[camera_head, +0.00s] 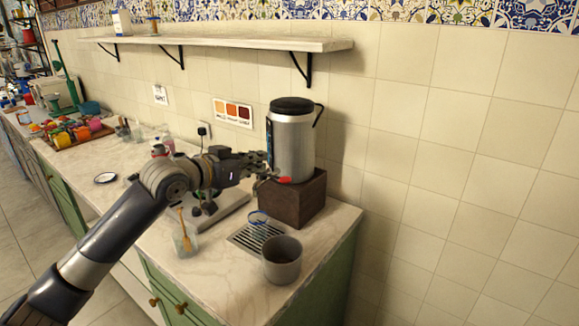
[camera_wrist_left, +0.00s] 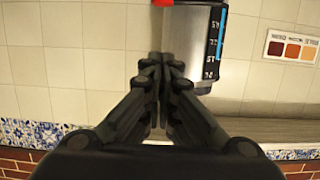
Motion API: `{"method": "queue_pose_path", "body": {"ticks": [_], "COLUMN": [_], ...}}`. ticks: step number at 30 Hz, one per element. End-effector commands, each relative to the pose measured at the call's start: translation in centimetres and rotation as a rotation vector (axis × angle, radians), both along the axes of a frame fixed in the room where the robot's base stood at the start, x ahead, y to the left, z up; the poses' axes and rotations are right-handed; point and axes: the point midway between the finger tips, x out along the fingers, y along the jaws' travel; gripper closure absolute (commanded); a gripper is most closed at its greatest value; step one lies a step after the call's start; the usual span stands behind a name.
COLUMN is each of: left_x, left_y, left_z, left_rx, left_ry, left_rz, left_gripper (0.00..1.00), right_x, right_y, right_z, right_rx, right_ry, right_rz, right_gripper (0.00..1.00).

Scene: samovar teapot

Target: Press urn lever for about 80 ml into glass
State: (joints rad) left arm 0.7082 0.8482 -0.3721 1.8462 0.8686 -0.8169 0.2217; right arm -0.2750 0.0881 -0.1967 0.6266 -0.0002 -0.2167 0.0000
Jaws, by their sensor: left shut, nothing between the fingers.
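The urn (camera_head: 292,148) is a silver cylinder with a black lid and handle, standing on a dark brown box (camera_head: 300,200). Its red lever (camera_head: 285,179) shows low on its front. A small clear glass (camera_head: 258,222) with a blue rim stands on the drip grate below; I cannot tell its fill. My left gripper (camera_head: 263,163) is shut and empty, beside the urn's lower front close to the lever; touching cannot be told. In the left wrist view, the shut fingertips (camera_wrist_left: 164,62) lie beside the urn's dark gauge strip (camera_wrist_left: 214,45), and a red part (camera_wrist_left: 162,2) shows at the top edge.
A grey pot (camera_head: 282,261) stands at the counter's front right, near the drip grate (camera_head: 241,240). A glass with a wooden stick (camera_head: 184,240) stands left of the grate. A shelf (camera_head: 220,43) runs above; a colour card (camera_head: 232,113) hangs on the wall.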

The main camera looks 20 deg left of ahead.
Motion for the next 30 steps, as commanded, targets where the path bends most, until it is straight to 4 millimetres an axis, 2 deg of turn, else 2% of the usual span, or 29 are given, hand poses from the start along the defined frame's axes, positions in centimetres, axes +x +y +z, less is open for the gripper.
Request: {"method": "queue_pose_path", "body": {"ticks": [4,9,12,17,24,30], "left_x": [0.0,0.1,0.7,2.9,6.8,9.3], "left_y": [0.0,0.0,-0.3,-1.1,-2.6,-3.4], "left_z": [0.0,0.0,-0.1,-0.6,-1.6,-2.8], "left_rx": [0.0,0.0,-0.002,-0.003,-0.002,0.0], "left_ry": [0.0,0.0,0.001,0.002,0.002,0.004], "left_rz": [0.0,0.0,0.001,0.0,0.0,0.0], "left_gripper": [1.0,1.0,1.0,1.0,1.0,1.0], "right_x": [-1.0,-3.7,-4.5,-3.9,-1.5,-1.7], "right_y": [-0.1,0.2,0.7,1.3,1.5,0.9], "right_z": [-0.1,-0.1,0.1,0.8,2.2,2.9], "right_rx": [-0.002,0.001,0.005,0.014,0.017,0.011], "right_ry": [0.013,0.053,0.065,0.055,0.017,0.021], "right_rz": [0.001,0.001,0.001,0.001,0.001,0.001], "right_gripper": [0.6,0.6,0.6,0.6,0.6,0.6]}}
